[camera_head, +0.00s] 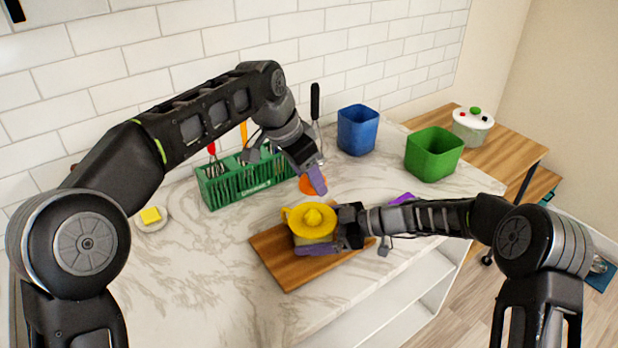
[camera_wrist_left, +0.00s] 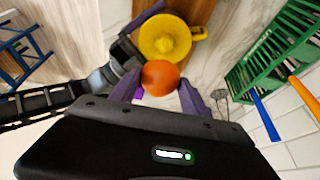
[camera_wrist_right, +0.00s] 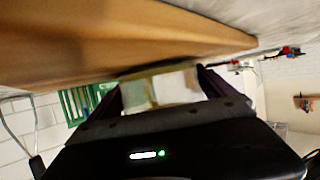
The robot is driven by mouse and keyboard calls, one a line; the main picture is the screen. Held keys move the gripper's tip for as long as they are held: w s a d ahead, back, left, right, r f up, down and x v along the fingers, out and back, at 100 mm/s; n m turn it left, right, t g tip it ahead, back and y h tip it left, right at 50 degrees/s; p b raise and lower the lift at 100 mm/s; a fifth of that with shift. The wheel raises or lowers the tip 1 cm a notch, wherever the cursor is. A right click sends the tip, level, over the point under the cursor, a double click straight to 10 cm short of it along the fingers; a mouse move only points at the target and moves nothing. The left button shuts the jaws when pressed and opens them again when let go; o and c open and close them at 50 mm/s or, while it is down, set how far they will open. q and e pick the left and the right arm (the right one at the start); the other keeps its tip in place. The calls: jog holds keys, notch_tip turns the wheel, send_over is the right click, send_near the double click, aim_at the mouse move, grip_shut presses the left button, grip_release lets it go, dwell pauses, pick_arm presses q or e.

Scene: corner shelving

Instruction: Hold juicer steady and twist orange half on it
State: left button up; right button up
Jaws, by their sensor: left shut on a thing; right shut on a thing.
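The yellow juicer (camera_head: 312,219) stands on the wooden cutting board (camera_head: 284,270), its reamer cone pointing up. My right gripper (camera_head: 322,244) is shut on the juicer from the right; its fingers (camera_wrist_right: 160,90) lie either side of the juicer's clear lower part in the right wrist view. My left gripper (camera_head: 314,182) is shut on the orange half (camera_head: 306,185) behind and above the juicer, apart from it. In the left wrist view the orange half (camera_wrist_left: 160,77) sits between the purple fingers, and the juicer (camera_wrist_left: 166,38) with its handle shows beyond it. The orange's cut face is hidden.
A green rack (camera_head: 228,185) with utensils stands behind on the left. A blue bin (camera_head: 357,130) and a green bin (camera_head: 433,153) stand back right. A small plate with a yellow block (camera_head: 151,216) lies at left. The marble counter's front left is clear.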

jog(key=o, duration=1.1)
jog(key=shift+o, duration=0.2)
jog(key=v, duration=1.2)
